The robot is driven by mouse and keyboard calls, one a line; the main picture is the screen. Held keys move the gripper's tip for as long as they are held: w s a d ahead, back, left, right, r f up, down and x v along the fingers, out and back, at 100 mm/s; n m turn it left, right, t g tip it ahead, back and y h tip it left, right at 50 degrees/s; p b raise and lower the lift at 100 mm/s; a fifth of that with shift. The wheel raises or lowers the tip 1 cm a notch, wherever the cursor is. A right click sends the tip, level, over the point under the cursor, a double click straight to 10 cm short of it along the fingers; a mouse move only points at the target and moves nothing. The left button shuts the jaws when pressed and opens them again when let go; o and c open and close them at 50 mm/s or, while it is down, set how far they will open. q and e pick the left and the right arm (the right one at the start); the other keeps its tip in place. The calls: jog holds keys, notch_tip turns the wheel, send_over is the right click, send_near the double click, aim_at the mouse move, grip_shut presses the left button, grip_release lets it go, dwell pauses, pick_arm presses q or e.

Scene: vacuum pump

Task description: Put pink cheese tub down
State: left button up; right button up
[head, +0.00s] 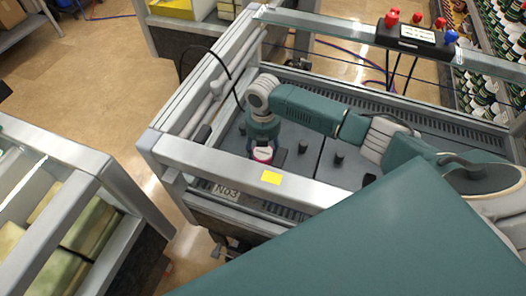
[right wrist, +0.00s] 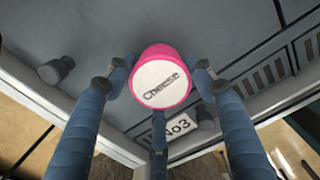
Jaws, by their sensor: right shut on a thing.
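The pink cheese tub (right wrist: 162,82) has a white lid marked "Cheese" and sits between the fingers of my right gripper (right wrist: 160,85) in the right wrist view. The fingers are shut on it. In the head view the tub (head: 263,154) shows below my right gripper (head: 264,148), inside the framed grey pump bay near its front rail. The bay's grey floor plate (right wrist: 110,40) lies beneath the tub. I cannot tell whether the tub touches it. My left gripper is not in view.
Dark knobs (head: 338,159) stand up from the bay floor. A control box (head: 418,38) with red and blue knobs sits on the back rail. Another framed bay (head: 60,148) stands at left.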

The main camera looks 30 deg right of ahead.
aim_at(263, 152)
jog(key=shift+f, duration=0.1)
jog(key=o, duration=1.4)
notch_tip(263, 152, up, 12)
jog(key=shift+r+b, duration=0.2)
jog(key=shift+b, duration=0.25)
